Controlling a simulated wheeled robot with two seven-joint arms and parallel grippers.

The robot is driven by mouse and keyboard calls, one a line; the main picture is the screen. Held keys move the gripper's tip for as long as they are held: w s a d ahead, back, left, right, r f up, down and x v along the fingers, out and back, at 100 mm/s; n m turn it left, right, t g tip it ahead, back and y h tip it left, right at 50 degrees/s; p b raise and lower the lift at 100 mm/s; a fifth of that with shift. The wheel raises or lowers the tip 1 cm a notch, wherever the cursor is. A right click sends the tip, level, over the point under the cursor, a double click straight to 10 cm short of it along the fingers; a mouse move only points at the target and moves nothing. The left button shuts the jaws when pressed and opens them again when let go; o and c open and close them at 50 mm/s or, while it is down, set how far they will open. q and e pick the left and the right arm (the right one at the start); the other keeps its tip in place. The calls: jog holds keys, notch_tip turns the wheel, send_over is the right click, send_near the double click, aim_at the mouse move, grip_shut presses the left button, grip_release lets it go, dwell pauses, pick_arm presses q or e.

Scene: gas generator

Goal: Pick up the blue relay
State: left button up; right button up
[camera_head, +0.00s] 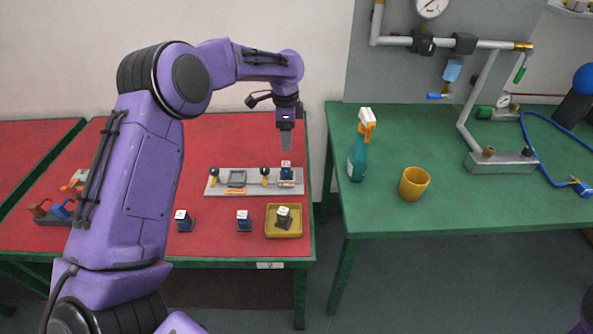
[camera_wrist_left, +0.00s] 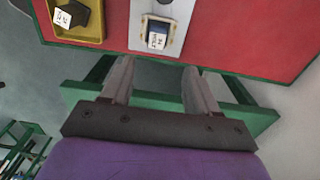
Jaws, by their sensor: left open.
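A blue relay (camera_head: 286,171) with a white labelled top sits on the right end of the grey mounting plate (camera_head: 213,186). In the left wrist view this blue relay (camera_wrist_left: 157,36) is upper centre, beyond the fingertips. Two more dark blue relays with white tops stand on the red table, one at the left (camera_head: 183,222) and one in the middle (camera_head: 244,222). My left gripper (camera_head: 286,148) points down above the plate's right end, apart from the relay. In the left wrist view its fingers (camera_wrist_left: 158,75) are spread with nothing between them. My right gripper is not seen.
A yellow tray (camera_head: 269,232) holding a black relay (camera_head: 283,214) stands on the red table (camera_head: 130,240) in front of the plate. A spray bottle (camera_head: 357,158) and a yellow cup (camera_head: 413,184) stand on the green table, across a gap. The red table's right edge is close to the plate.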

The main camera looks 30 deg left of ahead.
aim_at(286, 164)
pick_arm(q)
jog(key=shift+w+f, duration=0.1)
jog(key=shift+f, duration=0.45)
jog(key=shift+f+b, duration=0.1)
jog(key=shift+b, duration=0.25)
jog(key=f+p, duration=0.1)
jog(key=f, duration=0.5)
jog(key=s+f+p, duration=0.1)
jog(key=f, duration=0.2)
jog(key=shift+s+p, duration=0.1)
jog(key=shift+p, duration=0.25)
jog(key=shift+f, duration=0.65)
jog(key=shift+r, duration=0.1)
jog(key=c, duration=1.1)
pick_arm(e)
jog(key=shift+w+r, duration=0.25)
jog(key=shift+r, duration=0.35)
